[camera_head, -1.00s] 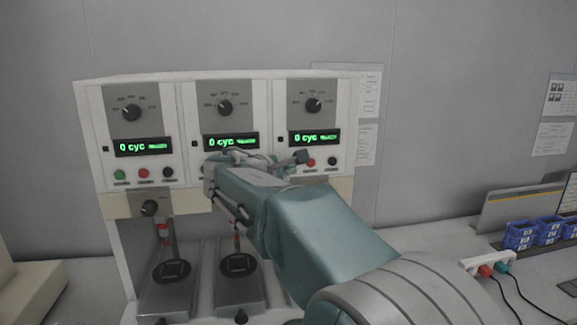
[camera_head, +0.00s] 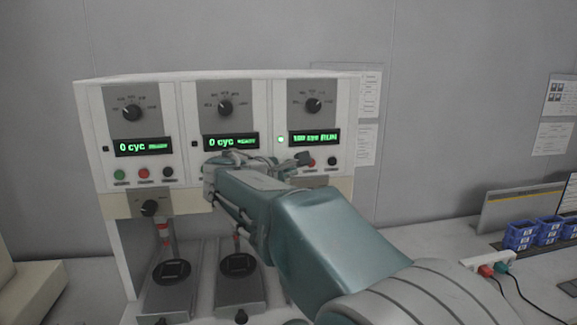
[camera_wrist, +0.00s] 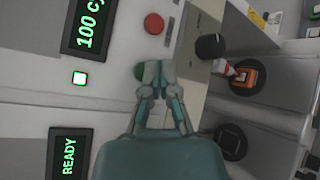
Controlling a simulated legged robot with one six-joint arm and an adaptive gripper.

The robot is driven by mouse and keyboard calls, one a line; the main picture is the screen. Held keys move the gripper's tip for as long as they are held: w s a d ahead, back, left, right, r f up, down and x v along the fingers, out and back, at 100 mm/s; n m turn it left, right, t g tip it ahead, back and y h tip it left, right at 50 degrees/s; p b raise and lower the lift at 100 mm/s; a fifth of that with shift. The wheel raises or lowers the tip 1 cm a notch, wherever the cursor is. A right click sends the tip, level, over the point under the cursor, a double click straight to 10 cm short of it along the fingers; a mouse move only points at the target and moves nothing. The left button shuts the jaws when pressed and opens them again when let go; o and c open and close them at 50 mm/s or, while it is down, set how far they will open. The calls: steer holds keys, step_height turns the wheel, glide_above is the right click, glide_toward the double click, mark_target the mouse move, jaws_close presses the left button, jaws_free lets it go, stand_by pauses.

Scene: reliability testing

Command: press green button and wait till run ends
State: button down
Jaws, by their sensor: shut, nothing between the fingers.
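The right unit of a three-unit test machine has a display (camera_head: 315,138) that seems to read 100 cyc RUN; in the wrist view the display (camera_wrist: 86,25) shows "100 cy". Its lamp (camera_head: 280,139) is lit; the lamp also glows in the wrist view (camera_wrist: 79,78). My gripper (camera_head: 301,158) is shut and empty at this unit's button row. In the wrist view its fingertips (camera_wrist: 153,71) overlap the green button (camera_wrist: 140,73), which is partly hidden; I cannot tell whether they touch it. The unit's red button (camera_wrist: 154,23) is clear of the fingers.
The middle display (camera_head: 231,142) and left display (camera_head: 142,147) read 0 cyc READY. The left unit's green button (camera_head: 120,175) is in plain view. A black knob (camera_wrist: 210,46) sticks out near the fingers. Blue bins (camera_head: 520,235) and a power strip (camera_head: 487,263) lie on the right bench.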

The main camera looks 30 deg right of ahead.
steer(key=s, duration=0.2)
steer(key=s+a, duration=0.1)
steer(key=s, duration=0.2)
steer(key=shift+a, duration=0.2)
stand_by(0.4)
stand_by(0.6)
steer(key=s+a+f+m+g+y, duration=0.1)
steer(key=s+a+f+m+y, duration=0.5)
steer(key=s+f, duration=0.4)
steer(key=s+a+f+m+g+y, duration=0.1)
steer(key=s+a+f+m+y, duration=0.5)
steer(key=s+f, duration=0.3)
steer(key=s+a+y, duration=0.1)
steer(key=s, duration=0.3)
steer(key=shift+s+a+f, duration=0.25)
steer(key=shift+f, duration=0.1)
stand_by(3.7)
